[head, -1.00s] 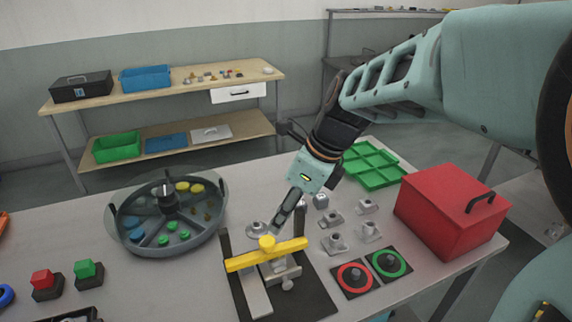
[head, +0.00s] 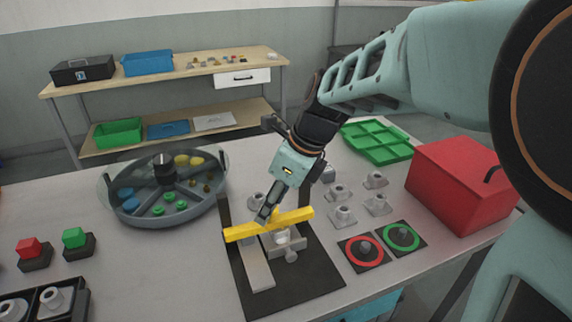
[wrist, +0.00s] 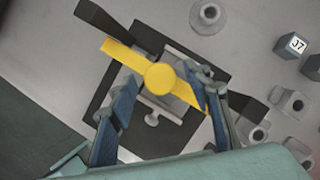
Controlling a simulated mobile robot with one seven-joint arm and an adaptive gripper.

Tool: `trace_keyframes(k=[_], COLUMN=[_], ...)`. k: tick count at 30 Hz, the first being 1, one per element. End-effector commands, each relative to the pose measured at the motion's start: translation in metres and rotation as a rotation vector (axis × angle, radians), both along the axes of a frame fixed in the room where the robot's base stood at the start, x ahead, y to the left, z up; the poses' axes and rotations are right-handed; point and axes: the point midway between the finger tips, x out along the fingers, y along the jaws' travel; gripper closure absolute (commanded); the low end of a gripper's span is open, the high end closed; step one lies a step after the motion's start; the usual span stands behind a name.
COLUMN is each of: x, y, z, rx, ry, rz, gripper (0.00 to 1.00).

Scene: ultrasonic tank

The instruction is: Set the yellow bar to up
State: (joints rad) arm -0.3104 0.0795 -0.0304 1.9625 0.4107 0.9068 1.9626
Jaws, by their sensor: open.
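The yellow bar (head: 296,217) lies crosswise over a grey metal fixture (head: 257,268) on a black base plate (head: 318,283). In the wrist view the bar (wrist: 120,52) runs from upper left to lower right, with a round yellow knob (wrist: 159,77) at its middle. My gripper (head: 264,216) points down at the middle of the bar and partly hides the knob in the head view. In the wrist view its open fingers (wrist: 160,82) stand on either side of the knob. I cannot tell whether they touch the bar.
A black post (head: 224,210) stands near the bar's left end. A round divided tank (head: 130,215) is to the left, and a red box (head: 460,185) to the right. Red-ringed (head: 361,251) and green-ringed (head: 401,237) pads and several grey fittings (head: 342,214) sit right of the fixture.

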Motion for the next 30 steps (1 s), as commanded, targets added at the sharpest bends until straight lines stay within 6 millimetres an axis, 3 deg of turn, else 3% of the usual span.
trace_keyframes(k=[8,21,30], x=[0.0002,0.0002,0.0001], y=[0.0009,0.0008,0.0006], z=[-0.0009,-0.0011,0.0033], rx=[0.000,0.000,0.000], ry=[0.000,0.000,0.000], rz=[0.000,0.000,0.000], gripper=[0.55,1.00,1.00])
